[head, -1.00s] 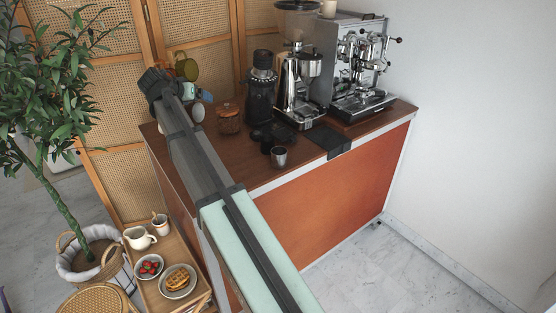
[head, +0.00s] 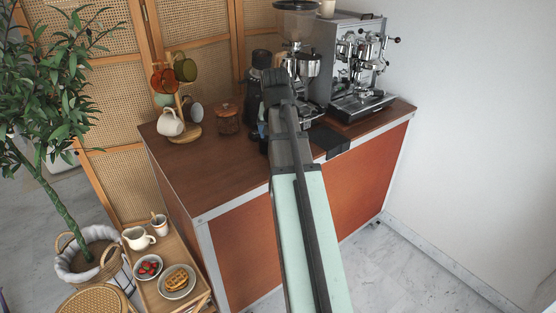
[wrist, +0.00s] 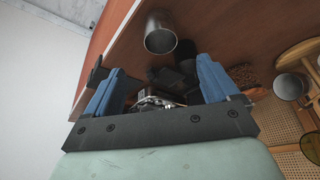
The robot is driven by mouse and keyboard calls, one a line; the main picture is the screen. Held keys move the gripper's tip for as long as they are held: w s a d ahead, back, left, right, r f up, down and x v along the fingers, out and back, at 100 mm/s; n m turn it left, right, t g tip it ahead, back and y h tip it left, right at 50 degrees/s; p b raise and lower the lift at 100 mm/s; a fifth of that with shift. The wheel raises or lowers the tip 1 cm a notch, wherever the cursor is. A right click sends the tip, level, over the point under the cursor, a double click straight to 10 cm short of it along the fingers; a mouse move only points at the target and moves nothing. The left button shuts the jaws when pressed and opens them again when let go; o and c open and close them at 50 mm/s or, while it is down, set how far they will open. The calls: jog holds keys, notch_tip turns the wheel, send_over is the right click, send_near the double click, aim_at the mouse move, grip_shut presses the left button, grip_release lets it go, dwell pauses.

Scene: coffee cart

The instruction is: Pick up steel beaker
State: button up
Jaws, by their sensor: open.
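The steel beaker (wrist: 160,22) is a small shiny metal cup in the wrist view, near the top centre on the brown counter. It is beyond the fingers and apart from them. In the head view my arm hides it. My gripper (wrist: 160,88) has blue fingers spread apart with nothing held between them. In the head view a little blue of it shows beside my arm over the counter's front part; the rest is hidden.
A dark cup (wrist: 186,48) stands close beside the beaker. The grinder (head: 300,66), espresso machine (head: 350,65), lidded jar (head: 228,119) and mug tree (head: 187,110) stand on the counter (head: 215,165). A black mat (head: 331,142) lies at the front edge. The counter's left front is clear.

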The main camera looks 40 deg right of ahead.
jog(key=shift+x, duration=6.8)
jog(key=shift+c, duration=0.4)
jog(key=c, duration=1)
jog(key=shift+r, duration=0.1)
